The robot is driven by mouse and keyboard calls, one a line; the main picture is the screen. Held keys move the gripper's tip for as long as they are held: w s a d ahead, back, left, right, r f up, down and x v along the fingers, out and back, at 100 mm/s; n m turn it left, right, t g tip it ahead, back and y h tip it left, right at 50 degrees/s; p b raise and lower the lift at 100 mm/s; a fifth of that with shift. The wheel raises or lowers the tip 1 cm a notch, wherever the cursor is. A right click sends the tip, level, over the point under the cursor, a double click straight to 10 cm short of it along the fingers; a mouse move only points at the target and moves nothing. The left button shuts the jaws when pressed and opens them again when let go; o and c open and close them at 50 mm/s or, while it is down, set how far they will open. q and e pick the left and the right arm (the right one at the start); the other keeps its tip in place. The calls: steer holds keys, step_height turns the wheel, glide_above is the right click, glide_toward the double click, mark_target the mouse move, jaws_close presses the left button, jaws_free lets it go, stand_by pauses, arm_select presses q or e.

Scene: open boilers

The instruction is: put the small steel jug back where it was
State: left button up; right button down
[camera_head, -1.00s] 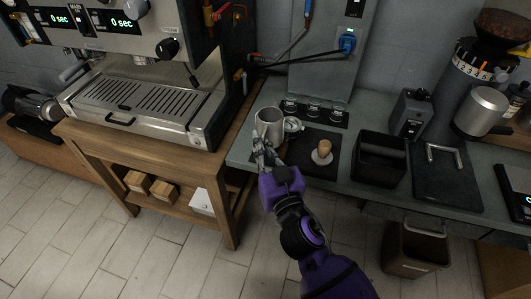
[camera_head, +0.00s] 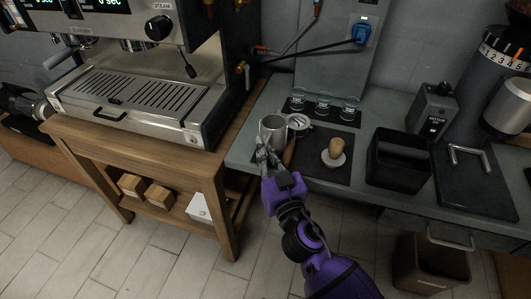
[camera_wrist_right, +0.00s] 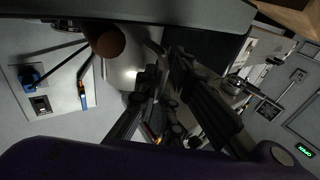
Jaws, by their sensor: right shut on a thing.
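The small steel jug (camera_head: 272,132) is at the left end of the grey counter, upright or nearly so, beside the portafilter (camera_head: 298,122). My right gripper (camera_head: 265,157) is shut on it from the front. I cannot tell whether its base touches the counter. In the right wrist view the jug (camera_wrist_right: 125,72) is a pale metal surface just beyond the dark fingers (camera_wrist_right: 160,85), with a round brown handle end (camera_wrist_right: 107,42) close by. My left gripper is not in view.
A tamper (camera_head: 335,152) stands on the dark mat (camera_head: 318,170), right of the portafilter's brown handle. A black knock box (camera_head: 398,160) is further right. The espresso machine (camera_head: 130,95) stands on a wooden table at left. A bin (camera_head: 430,265) is below the counter.

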steer(key=shift+f, duration=0.2)
steer(key=c, duration=1.9)
jaws_free()
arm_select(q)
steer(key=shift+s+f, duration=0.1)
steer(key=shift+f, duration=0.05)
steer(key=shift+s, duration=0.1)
arm_select(e)
steer(key=shift+r, duration=0.15)
steer(key=shift+s+d, duration=0.1)
steer(key=shift+s, duration=0.1)
arm_select(q)
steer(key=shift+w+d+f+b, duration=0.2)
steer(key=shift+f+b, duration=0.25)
steer(key=shift+b, duration=0.4)
arm_select(e)
steer(key=v, duration=1.1)
steer(key=shift+s, duration=0.3)
